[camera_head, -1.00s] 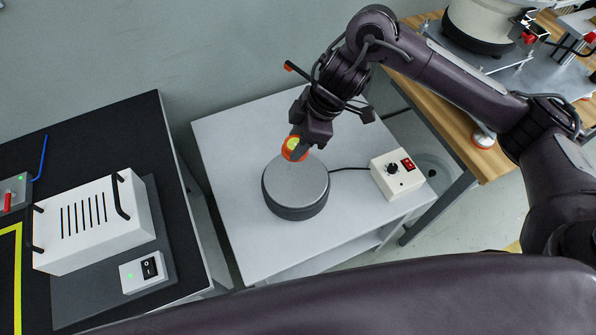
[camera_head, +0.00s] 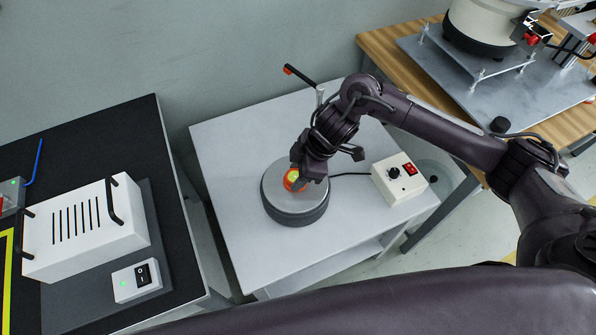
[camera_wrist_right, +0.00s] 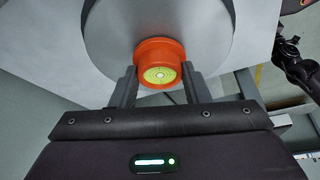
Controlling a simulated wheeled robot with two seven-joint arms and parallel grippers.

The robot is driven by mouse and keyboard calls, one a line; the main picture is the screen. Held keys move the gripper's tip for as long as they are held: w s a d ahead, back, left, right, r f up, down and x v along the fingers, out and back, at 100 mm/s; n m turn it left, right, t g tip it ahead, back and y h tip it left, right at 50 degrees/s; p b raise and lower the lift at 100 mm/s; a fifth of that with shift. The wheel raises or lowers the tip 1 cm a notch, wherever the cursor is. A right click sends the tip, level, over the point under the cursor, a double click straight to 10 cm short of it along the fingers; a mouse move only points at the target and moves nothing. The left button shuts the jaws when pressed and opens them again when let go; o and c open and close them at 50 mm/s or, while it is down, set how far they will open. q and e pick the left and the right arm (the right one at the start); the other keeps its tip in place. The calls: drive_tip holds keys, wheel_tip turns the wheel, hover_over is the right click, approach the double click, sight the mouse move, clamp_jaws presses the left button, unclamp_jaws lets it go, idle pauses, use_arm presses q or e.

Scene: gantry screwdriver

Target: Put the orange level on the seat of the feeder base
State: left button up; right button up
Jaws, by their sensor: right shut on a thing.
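The orange level (camera_head: 292,181) is a small round orange piece with a yellow-green vial on top. It is over the grey top of the round feeder base (camera_head: 297,204), toward its far side. My right gripper (camera_head: 302,183) is shut on it. In the right wrist view the level (camera_wrist_right: 158,64) is between the two fingers of my right gripper (camera_wrist_right: 158,84), with the disc of the feeder base (camera_wrist_right: 205,40) behind it. I cannot tell if the level touches the disc. My left gripper is not in view.
The feeder base stands on a white table (camera_head: 232,150). A control box (camera_head: 399,178) with a black knob and red switch is to its right, joined by a cable. A thin post with an orange tip (camera_head: 300,76) rises behind. A black table (camera_head: 75,135) is at left.

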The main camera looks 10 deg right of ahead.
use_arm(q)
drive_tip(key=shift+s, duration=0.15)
use_arm(e)
drive_tip(key=shift+f, duration=0.1)
drive_tip(key=o, duration=1)
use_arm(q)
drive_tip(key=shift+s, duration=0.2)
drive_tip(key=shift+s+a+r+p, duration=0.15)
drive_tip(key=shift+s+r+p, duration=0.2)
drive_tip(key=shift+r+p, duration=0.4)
use_arm(e)
drive_tip(key=v, duration=1.2)
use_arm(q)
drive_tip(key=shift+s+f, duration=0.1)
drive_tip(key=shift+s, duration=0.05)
